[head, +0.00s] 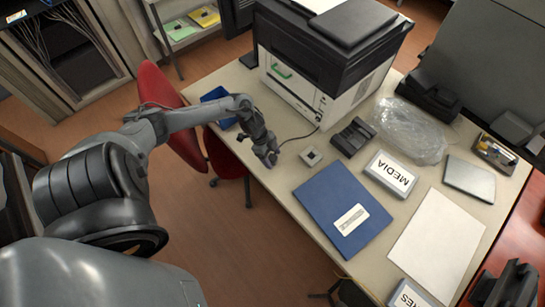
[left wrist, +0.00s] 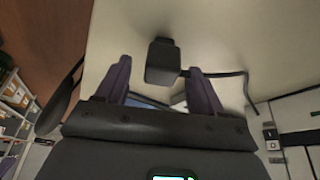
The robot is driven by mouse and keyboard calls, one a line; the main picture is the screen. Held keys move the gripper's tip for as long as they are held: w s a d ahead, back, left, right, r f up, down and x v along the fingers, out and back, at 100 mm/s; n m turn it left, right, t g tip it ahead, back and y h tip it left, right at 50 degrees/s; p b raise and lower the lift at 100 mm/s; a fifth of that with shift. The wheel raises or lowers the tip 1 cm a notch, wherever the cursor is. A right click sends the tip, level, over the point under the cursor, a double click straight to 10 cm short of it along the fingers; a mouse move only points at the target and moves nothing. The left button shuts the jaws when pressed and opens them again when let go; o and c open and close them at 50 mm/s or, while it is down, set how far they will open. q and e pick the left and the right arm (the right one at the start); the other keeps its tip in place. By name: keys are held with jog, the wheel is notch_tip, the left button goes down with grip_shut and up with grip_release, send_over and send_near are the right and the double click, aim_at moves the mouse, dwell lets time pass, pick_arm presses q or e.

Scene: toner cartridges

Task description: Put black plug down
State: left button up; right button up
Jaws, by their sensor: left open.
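The black plug (left wrist: 162,63) shows in the left wrist view against the beige tabletop, with its dark cable (left wrist: 222,74) running off to the right. My left gripper (head: 268,157) is at the table's left edge in the head view, in front of the printer. Its two fingers (left wrist: 160,67) are apart in the left wrist view, with the plug between their tips and a gap on each side. The plug is hidden or too small to make out in the head view, where a thin cable (head: 300,138) leads from near the gripper toward the printer. My right gripper cannot be made out.
A red chair (head: 165,105) stands left of the table.

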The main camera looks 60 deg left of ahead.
pick_arm(q)
jog(key=p+v, duration=0.2)
jog(key=v, duration=0.9)
jog(key=w+d+f+n+t+y, duration=0.15)
jog(key=d+t, duration=0.25)
jog(key=d, duration=1.5)
jog(key=s+d+r+n+g+y, duration=0.2)
jog(key=s+d+r+n+g, duration=0.1)
jog(key=s+d+r+n, duration=0.4)
jog(key=s+d+r, duration=0.1)
jog(key=s+r, duration=0.1)
jog(key=s, duration=0.1)
jog(key=shift+r, duration=0.35)
notch_tip(320, 180, up, 20)
jog(key=p, duration=2)
